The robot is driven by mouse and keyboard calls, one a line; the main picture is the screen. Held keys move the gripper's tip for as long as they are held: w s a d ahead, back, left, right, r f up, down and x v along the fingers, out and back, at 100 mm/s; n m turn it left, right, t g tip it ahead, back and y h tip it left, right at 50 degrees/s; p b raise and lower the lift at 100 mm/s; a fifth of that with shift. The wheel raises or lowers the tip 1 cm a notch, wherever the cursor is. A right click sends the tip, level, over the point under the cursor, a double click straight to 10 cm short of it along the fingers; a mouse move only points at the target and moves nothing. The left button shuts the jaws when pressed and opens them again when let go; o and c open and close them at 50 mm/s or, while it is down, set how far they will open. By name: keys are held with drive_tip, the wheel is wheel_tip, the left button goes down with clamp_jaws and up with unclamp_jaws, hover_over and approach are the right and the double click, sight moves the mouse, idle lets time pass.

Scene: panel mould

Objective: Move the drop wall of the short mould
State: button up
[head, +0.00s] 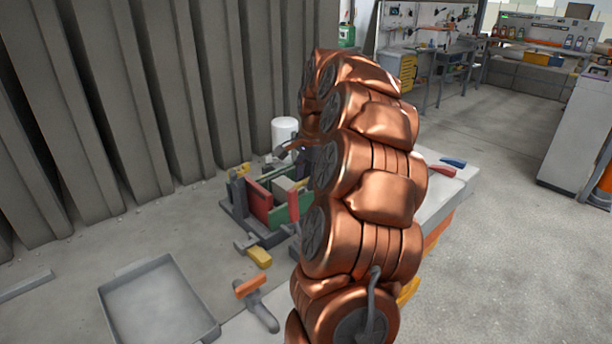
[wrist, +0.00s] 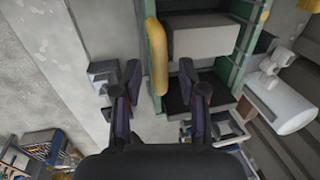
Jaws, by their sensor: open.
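The mould (head: 262,222) stands on a dark base left of my arm in the head view, with red and green upright walls and a pale grey block between walls. My arm covers its right part. In the wrist view, a green wall (wrist: 154,22) carries a rounded yellow bar (wrist: 157,58), with the grey block (wrist: 200,40) to its right. My gripper (wrist: 160,76) is open, its dark fingers apart on either side of the yellow bar's lower end in the picture. I cannot tell whether they touch it, or which wall is the drop wall.
A white cylinder (head: 284,131) stands behind the mould. A shallow grey tray (head: 160,300), an orange-handled tool (head: 255,297) and a yellow-handled tool (head: 257,255) lie in front. Red and blue items lie on a pale table (head: 462,186) at right. Corrugated panels (head: 120,90) stand at left.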

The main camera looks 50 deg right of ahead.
clamp_jaws()
idle(0.6)
